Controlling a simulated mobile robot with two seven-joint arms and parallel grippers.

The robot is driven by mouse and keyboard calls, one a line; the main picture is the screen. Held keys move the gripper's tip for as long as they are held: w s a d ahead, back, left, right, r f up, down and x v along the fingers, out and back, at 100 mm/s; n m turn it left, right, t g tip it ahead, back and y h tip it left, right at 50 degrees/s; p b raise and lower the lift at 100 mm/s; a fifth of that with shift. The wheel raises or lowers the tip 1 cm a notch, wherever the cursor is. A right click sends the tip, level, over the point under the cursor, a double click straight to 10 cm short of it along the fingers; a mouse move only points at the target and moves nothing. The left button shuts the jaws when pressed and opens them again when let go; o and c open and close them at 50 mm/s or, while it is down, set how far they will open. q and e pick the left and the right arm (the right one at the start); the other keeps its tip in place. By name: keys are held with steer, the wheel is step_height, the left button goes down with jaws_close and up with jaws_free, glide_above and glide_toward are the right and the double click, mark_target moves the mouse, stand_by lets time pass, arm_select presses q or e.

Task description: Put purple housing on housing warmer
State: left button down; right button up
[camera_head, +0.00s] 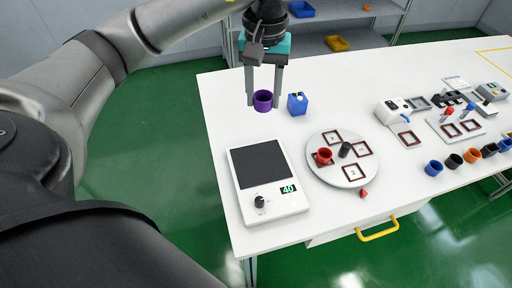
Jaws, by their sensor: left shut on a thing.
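The purple housing (263,102) is a small open cylinder near the back left of the white table. My left gripper (263,95) points down with its two fingers on either side of it and is shut on it. I cannot tell whether the housing touches the table or hangs just above it. The housing warmer (277,203) is a white box with a dark square plate (261,164), a black knob and a green display reading 40. It lies nearer the front edge, below the gripper in the picture, and its plate is bare. My right gripper is not in view.
A blue block (298,104) stands just right of the purple housing. A round white turntable (325,176) with numbered square frames and a red housing (324,156) is right of the warmer. Several coloured housings and devices fill the right side. The table between gripper and warmer is clear.

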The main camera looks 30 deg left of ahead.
arm_select(q)
glide_above(260, 162)
step_height(260, 162, down, 15)
steer(key=shift+r+b, duration=0.15)
steer(key=shift+b, duration=0.3)
steer(key=shift+f, duration=2.55)
steer(key=shift+f+b, duration=0.15)
steer(key=shift+b, duration=0.25)
steer(key=shift+c, duration=1.8)
jaws_free()
steer(key=shift+r, duration=0.25)
step_height(260, 162, up, 12)
steer(key=p, duration=0.1)
